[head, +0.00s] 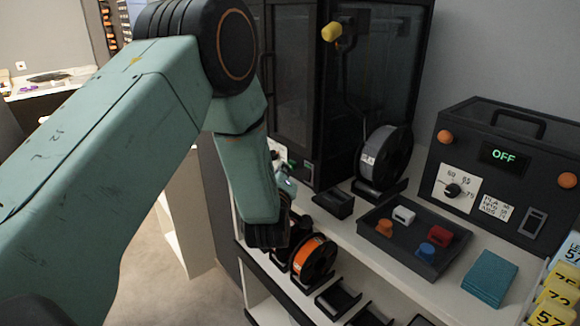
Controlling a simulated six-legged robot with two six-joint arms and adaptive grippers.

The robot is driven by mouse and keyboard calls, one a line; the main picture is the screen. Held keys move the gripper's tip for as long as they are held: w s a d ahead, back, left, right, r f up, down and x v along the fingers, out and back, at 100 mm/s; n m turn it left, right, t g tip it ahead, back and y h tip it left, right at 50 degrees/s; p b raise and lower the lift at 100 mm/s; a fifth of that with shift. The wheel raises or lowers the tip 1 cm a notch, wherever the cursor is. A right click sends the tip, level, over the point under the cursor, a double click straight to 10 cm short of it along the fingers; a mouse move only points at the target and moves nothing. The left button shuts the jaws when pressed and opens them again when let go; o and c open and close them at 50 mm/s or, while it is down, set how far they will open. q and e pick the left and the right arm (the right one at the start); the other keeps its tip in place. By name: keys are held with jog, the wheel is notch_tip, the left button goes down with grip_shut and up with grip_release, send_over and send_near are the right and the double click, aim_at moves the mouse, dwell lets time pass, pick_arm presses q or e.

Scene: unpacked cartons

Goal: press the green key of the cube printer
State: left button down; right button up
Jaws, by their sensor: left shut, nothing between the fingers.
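The cube printer appears to be the dark, glass-fronted cabinet (297,75) at the back centre. My left gripper (285,184) is mostly hidden behind my own forearm, just below the panel. It is shut and holds nothing. I cannot tell whether it touches the printer. My right gripper is not in view.
Right of the printer stand a filament spool (384,158) and a dark box with an OFF display (503,157). A dark tray (387,247) holds small coloured parts.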

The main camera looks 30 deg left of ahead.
pick_arm(q)
jog(key=shift+w+d, duration=0.2)
jog(key=shift+w, duration=0.3)
dwell(0.8)
jog(key=shift+s, duration=0.1)
jog(key=shift+s+a, duration=0.4)
jog(key=shift+s, duration=0.4)
jog(key=shift+s+a+p, duration=0.25)
jog(key=shift+s+a, duration=0.05)
jog(key=shift+s, duration=0.45)
jog(key=shift+s+a+p, duration=0.3)
jog(key=shift+s+a, duration=0.05)
jog(key=shift+s, duration=0.45)
jog(key=shift+s+a+p, duration=0.25)
jog(key=shift+s+a, duration=0.05)
jog(key=shift+s, duration=0.45)
